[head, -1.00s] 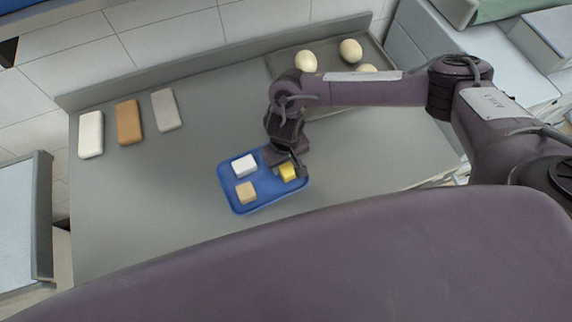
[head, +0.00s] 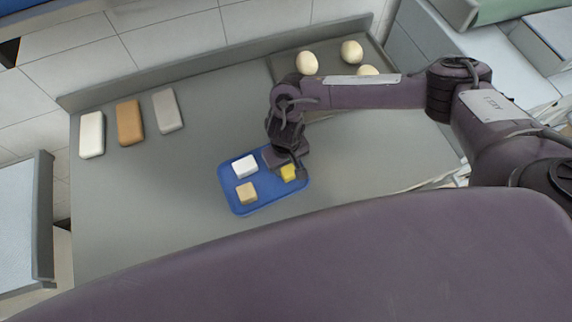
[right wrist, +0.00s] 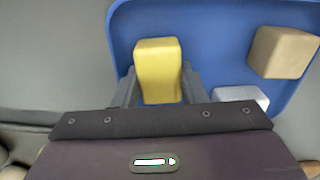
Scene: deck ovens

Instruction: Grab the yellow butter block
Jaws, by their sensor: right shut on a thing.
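The yellow butter block (head: 288,173) is at the right side of the blue tray (head: 265,202) in the head view. My right gripper (head: 295,168) reaches down over the tray and is shut on the block. In the right wrist view the yellow butter block (right wrist: 157,72) stands between the two fingers of my right gripper (right wrist: 157,88), one on each side. I cannot tell whether the block is touching the tray. My left gripper is not in view.
A white block (head: 245,166) and a tan block (head: 246,193) lie in the tray beside the yellow one. White (head: 91,135), orange-brown (head: 130,123) and grey (head: 167,111) bars lie at the table's left. Egg-like pale things (head: 307,63) sit at the back right. The table's left middle is clear.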

